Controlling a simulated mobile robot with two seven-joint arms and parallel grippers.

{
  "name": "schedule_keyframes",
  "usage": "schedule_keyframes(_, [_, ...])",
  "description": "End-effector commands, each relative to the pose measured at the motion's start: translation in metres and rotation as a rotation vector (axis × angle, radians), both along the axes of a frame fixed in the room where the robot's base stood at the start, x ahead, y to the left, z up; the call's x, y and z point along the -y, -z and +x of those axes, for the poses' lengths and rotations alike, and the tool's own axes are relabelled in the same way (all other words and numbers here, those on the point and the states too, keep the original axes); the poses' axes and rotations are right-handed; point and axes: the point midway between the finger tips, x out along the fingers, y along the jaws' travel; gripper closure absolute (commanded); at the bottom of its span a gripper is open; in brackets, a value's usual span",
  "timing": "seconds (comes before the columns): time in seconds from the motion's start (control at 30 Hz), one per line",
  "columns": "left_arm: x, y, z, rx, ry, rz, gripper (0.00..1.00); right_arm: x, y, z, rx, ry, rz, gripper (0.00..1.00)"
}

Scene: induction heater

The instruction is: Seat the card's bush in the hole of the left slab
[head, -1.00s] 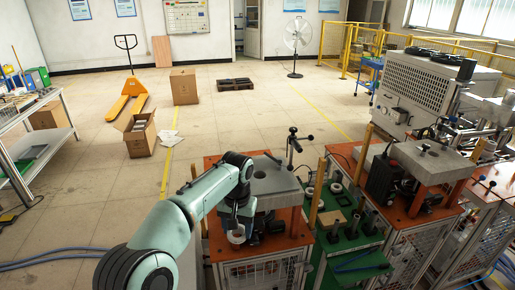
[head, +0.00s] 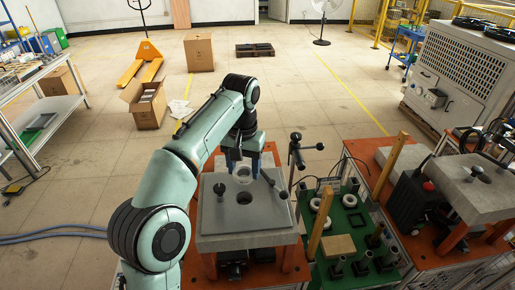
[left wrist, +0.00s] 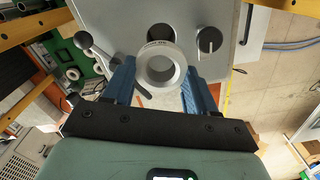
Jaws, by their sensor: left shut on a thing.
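The bush, a pale metal ring (head: 244,173), is held between the blue fingers of my left gripper (head: 244,168). The left wrist view shows the same ring (left wrist: 160,72) from above, open bore towards me, with dark marking on its rim. The left slab (head: 222,226) is a grey block with a round dark hole (head: 244,198). In the head view the ring appears just beyond the hole, apart from it. In the left wrist view the hole (left wrist: 161,37) shows partly behind the ring's edge. The exact height above the slab cannot be told. My right gripper is not in view.
A black knob (head: 220,190) stands on the slab left of the hole. A green board (head: 350,225) with rings and posts lies further right, near a second slab (head: 470,188).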

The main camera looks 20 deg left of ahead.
Motion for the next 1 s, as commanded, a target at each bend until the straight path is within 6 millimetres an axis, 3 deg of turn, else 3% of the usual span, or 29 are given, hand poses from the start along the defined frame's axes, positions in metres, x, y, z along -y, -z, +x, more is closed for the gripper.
schedule_keyframes(0.27, [0.0, 0.011, -0.001, -0.004, 0.0, 0.0, 0.78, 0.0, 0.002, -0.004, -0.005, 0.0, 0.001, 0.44])
schedule_keyframes(0.7, [0.0, 0.053, -0.002, -0.003, -0.001, 0.0, 0.78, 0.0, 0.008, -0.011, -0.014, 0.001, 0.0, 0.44])
schedule_keyframes(1.0, [0.0, 0.067, -0.001, -0.001, -0.001, 0.0, 0.78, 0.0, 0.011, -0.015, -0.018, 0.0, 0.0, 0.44])
